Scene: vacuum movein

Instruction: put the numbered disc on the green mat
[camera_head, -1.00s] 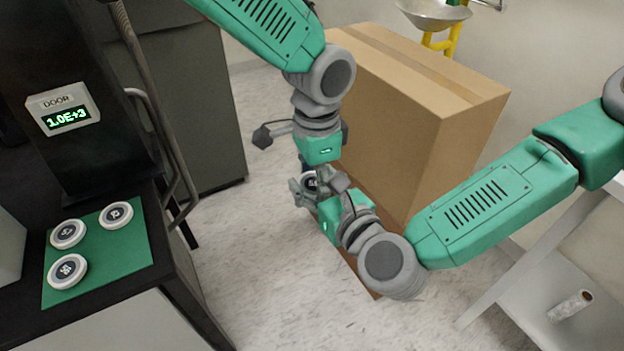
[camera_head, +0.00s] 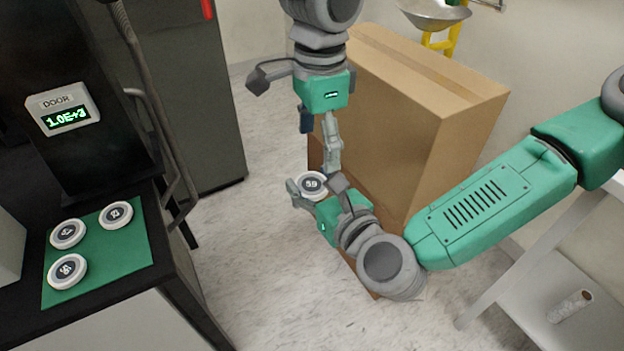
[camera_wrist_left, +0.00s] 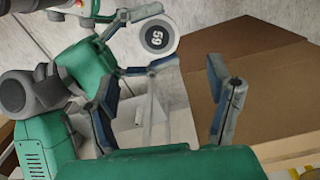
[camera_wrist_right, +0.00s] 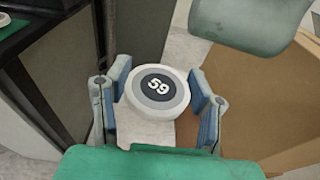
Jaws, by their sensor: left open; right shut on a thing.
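The numbered disc (camera_head: 313,185), white with a dark face reading 59, is held by my right gripper (camera_head: 317,189) in front of the cardboard box. The right wrist view shows the disc (camera_wrist_right: 158,92) between the two fingers. My left gripper (camera_head: 320,145) is open and empty just above the disc. In the left wrist view its fingers are wide apart, and the disc (camera_wrist_left: 158,37) lies beyond them. The green mat (camera_head: 108,255) lies on the black counter at the left, with three similar discs on it (camera_head: 68,233), (camera_head: 116,215), (camera_head: 68,271).
A large cardboard box (camera_head: 400,130) stands behind the grippers. A black machine with a door display (camera_head: 66,112) rises behind the mat. A curved handle (camera_head: 180,170) is near the mat's right side. Open floor (camera_head: 255,260) lies between counter and grippers.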

